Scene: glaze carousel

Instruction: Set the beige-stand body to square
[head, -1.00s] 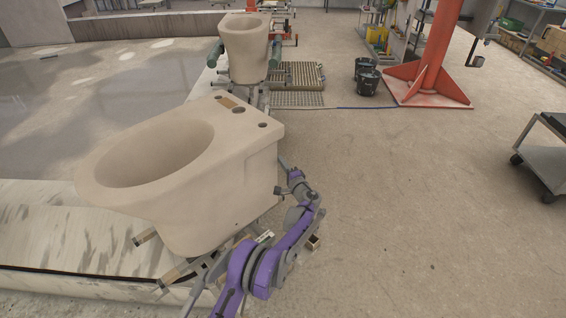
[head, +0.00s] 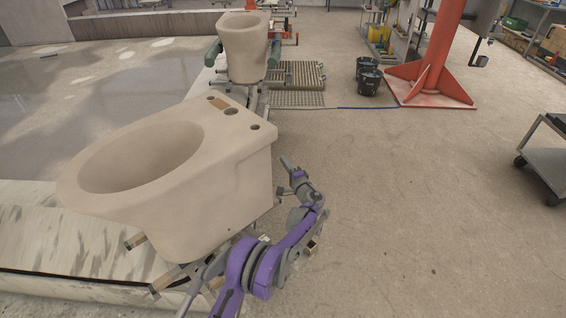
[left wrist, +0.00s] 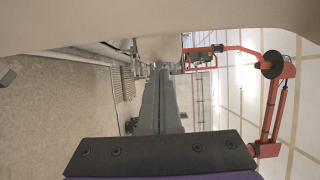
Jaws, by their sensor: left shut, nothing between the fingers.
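A large beige toilet-shaped body (head: 215,165) stands at the near left in the head view, its round bowl opening to the left and its flat holed end to the right. Its stand shows below as grey bars with beige-tipped ends (head: 134,241); the rest is hidden. The body's flat sides lie at a slant in the picture. My left gripper (head: 286,162) is shut and empty, just right of the body's right end, with a narrow gap visible. In the left wrist view, its closed fingers (left wrist: 158,103) point away beneath a beige surface (left wrist: 150,22). My right gripper is not in view.
A second beige body (head: 244,48) stands behind on a stand with green pads (head: 213,52). Black buckets (head: 369,80), a red column (head: 435,55) and a grey cart (head: 545,155) stand farther right. The floor (head: 420,190) right of my left arm is clear.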

